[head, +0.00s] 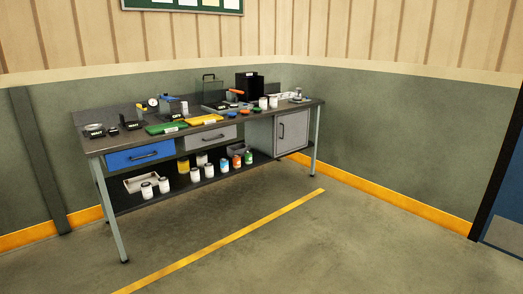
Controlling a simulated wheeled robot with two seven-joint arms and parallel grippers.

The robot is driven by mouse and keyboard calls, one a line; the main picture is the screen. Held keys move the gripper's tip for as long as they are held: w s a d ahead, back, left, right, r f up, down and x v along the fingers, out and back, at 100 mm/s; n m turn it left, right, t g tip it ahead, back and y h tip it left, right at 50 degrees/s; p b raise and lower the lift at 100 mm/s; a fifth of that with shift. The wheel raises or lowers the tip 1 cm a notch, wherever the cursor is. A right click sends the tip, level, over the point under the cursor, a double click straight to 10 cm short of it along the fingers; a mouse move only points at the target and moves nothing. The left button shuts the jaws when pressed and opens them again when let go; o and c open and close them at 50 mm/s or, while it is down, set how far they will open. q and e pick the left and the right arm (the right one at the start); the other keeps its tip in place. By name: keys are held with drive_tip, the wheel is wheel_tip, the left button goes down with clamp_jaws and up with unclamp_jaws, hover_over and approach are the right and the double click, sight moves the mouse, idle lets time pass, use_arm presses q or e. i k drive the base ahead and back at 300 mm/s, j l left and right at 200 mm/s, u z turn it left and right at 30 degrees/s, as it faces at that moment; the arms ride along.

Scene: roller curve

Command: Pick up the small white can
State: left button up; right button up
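Several small white cans or jars stand on the lower shelf of a workbench; one is the white can (147,191) at the left, in front of or at the edge of a shallow tray. Another white can (195,175) stands near the shelf's middle. Two white cylinders, one of them a white can (263,103), stand upright on the bench top at the right. The cans are too small to tell which is the task's can. Neither of my grippers is in view.
The workbench (255,131) stands against the wall, with a blue drawer (140,155), a grey cabinet (292,132), green and yellow trays (206,119) and tools. The floor (340,240) in front is clear, with a yellow line.

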sight(263, 101)
drive_tip(key=i, duration=2)
drive_tip(key=i+z, duration=0.1)
drive_tip(key=i, duration=0.95)
drive_tip(key=i+j, duration=0.15)
drive_tip(key=i, duration=0.85)
drive_tip(key=i+j, duration=0.1)
drive_tip(key=i, duration=0.9)
drive_tip(key=i+j, duration=0.1)
drive_tip(key=i, duration=0.9)
drive_tip(key=l+z, duration=0.05)
